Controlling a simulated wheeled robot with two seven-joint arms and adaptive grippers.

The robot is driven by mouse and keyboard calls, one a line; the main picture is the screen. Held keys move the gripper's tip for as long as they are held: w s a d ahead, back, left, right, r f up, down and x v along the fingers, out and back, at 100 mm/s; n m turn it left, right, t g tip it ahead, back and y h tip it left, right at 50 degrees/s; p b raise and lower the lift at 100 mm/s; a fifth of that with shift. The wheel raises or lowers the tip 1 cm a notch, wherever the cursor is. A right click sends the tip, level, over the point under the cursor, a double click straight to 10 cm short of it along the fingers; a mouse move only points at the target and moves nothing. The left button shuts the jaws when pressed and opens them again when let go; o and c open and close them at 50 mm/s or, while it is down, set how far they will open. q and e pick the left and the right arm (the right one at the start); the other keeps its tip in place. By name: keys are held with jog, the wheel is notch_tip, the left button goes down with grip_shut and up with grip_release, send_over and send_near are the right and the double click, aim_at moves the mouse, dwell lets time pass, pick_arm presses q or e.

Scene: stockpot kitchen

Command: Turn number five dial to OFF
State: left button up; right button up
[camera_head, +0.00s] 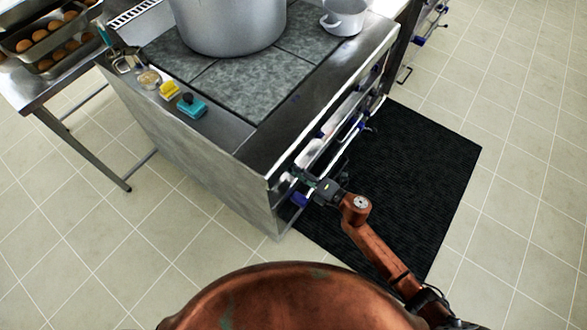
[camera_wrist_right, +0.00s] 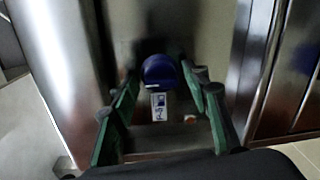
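The stove (camera_head: 262,185) has its front panel turned to the right in the head view. My right gripper (camera_head: 306,182) is at the near end of this panel. In the right wrist view, a round blue dial (camera_wrist_right: 159,70) is on the metal panel. A small white and blue label (camera_wrist_right: 158,106) sits just below it, and its marking is too blurred to read surely. My right gripper's green fingers (camera_wrist_right: 160,112) are spread apart, one on each side of the dial and label, with no clear contact. My left gripper is not in view.
A large pot (camera_head: 228,25) and a small pot (camera_head: 345,16) stand on the stove top. Yellow (camera_head: 170,90) and teal (camera_head: 192,106) items lie on its left edge. A rail (camera_head: 345,140) runs along the front. A black mat (camera_head: 425,160) covers the floor there.

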jog(key=v, duration=1.2)
dwell(0.5)
